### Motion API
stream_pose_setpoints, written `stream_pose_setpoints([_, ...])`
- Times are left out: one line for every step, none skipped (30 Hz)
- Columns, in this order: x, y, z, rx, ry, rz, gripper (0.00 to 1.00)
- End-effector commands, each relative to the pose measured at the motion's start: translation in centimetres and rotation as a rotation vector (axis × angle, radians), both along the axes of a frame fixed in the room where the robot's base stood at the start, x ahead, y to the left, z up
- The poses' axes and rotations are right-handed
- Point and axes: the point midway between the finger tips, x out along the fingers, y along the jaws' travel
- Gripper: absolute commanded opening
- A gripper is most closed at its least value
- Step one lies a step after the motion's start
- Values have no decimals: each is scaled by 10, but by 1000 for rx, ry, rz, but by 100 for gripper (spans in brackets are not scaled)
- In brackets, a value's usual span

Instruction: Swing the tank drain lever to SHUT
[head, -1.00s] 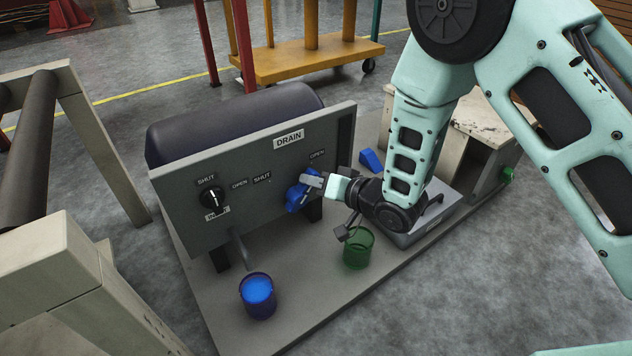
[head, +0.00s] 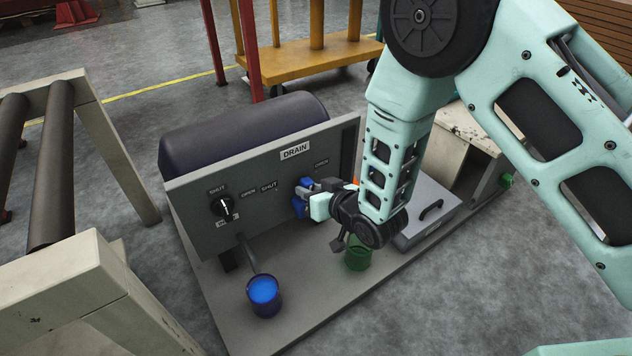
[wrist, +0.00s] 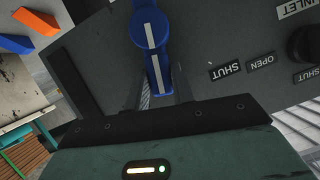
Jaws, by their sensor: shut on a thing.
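The grey panel (head: 270,205) carries a white DRAIN label (head: 295,151). The blue drain lever (head: 299,208) is on the panel's right part, partly hidden by my gripper in the head view. An OPEN label (head: 321,163) is above it and a SHUT label (head: 269,187) to its left. In the wrist view the blue lever (wrist: 150,35) has a white stripe, and its end lies between my fingers. The SHUT label (wrist: 225,71) is to the right of the lever there, apart from it. My gripper (head: 312,194) is shut on the lever; it also shows in the wrist view (wrist: 160,95).
A black inlet knob (head: 222,207) is on the panel's left. A blue cup with blue liquid (head: 264,297) stands below a spout, and a green cup (head: 357,258) stands under my wrist. A grey lidded box (head: 428,208) is to the right. A roller frame (head: 90,265) is at left.

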Motion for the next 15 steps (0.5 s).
stream_pose_setpoints([-3, 3, 4, -37, -22, 2, 0])
stream_pose_setpoints([-4, 5, 4, -61, -37, 3, 0])
stream_pose_setpoints([-5, 6, 4, -92, -59, 4, 0])
stream_pose_setpoints([-6, 8, 4, -116, -76, 3, 0])
stream_pose_setpoints([-8, 9, 4, -139, -91, 4, 0])
stream_pose_setpoints([-9, 11, 4, -171, -112, 3, 0])
stream_pose_setpoints([-10, 13, 4, -195, -129, 4, 0])
stream_pose_setpoints([-11, 14, 4, -219, -145, 3, 0])
stream_pose_setpoints([-12, 16, 4, -249, -167, 4, 0])
stream_pose_setpoints([-13, 17, 3, -274, -182, 4, 0])
stream_pose_setpoints([-14, 18, 3, -298, -198, 5, 0])
stream_pose_setpoints([-15, 20, 2, -329, -220, 6, 0])
stream_pose_setpoints([-16, 22, 2, -352, -236, 4, 0])
stream_pose_setpoints([-17, 23, 2, -375, -252, 5, 0])
stream_pose_setpoints([-18, 25, 1, -406, -272, 5, 0])
